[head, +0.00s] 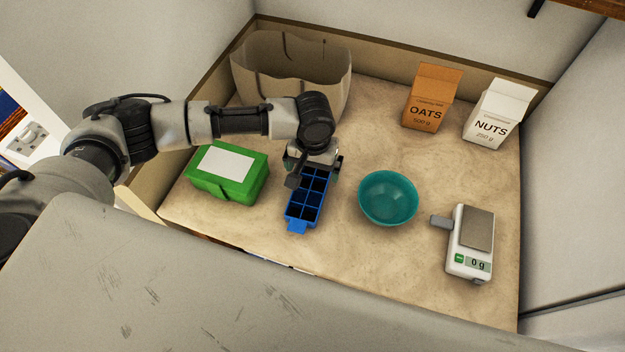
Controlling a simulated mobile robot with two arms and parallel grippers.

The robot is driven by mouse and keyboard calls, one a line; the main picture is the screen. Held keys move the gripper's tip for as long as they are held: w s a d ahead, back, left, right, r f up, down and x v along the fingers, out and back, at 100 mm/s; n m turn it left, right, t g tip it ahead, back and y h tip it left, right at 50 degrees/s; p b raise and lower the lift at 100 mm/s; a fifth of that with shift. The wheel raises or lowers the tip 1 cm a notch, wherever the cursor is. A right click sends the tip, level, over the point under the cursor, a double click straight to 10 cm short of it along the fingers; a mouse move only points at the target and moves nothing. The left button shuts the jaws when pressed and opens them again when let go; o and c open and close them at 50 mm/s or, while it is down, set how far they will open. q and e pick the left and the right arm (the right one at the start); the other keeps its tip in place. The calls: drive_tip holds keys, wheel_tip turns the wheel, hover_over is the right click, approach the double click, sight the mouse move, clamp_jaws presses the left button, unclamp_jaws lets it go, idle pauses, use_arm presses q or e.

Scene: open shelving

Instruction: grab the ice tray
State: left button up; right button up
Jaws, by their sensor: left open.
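The blue ice tray (303,207) lies on the beige shelf surface in the middle of the head view, its tab toward me. It has two rows of square compartments, which look empty. My left gripper (313,172) is over the far end of the tray, with its fingers apart. The wrist hides the tray's far end. I cannot tell whether the fingers touch the tray. My right gripper is not in view.
A green box (229,175) stands left of the tray and a teal bowl (388,198) right of it. A paper bag (290,75) stands behind. An oats box (432,98), a nuts box (498,114) and a scale (471,243) are to the right. The shelf front is clear.

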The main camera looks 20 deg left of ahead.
sight(311, 182)
use_arm(q)
drive_tip(key=shift+s+f, duration=0.1)
drive_tip(key=shift+f, duration=0.6)
drive_tip(key=shift+f+p, duration=0.35)
drive_tip(key=shift+f, duration=0.05)
wheel_tip(311, 182, down, 4)
drive_tip(key=shift+s+a+r+p, duration=0.1)
drive_tip(key=shift+a+p, duration=0.05)
drive_tip(key=shift+p, duration=0.35)
drive_tip(key=shift+f, duration=0.4)
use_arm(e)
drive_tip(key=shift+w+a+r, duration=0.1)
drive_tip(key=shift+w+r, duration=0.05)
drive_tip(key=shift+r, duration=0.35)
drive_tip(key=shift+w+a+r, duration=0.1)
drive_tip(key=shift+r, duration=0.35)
use_arm(q)
drive_tip(key=c, duration=1)
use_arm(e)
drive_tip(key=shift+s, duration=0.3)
use_arm(q)
drive_tip(key=shift+r, duration=0.1)
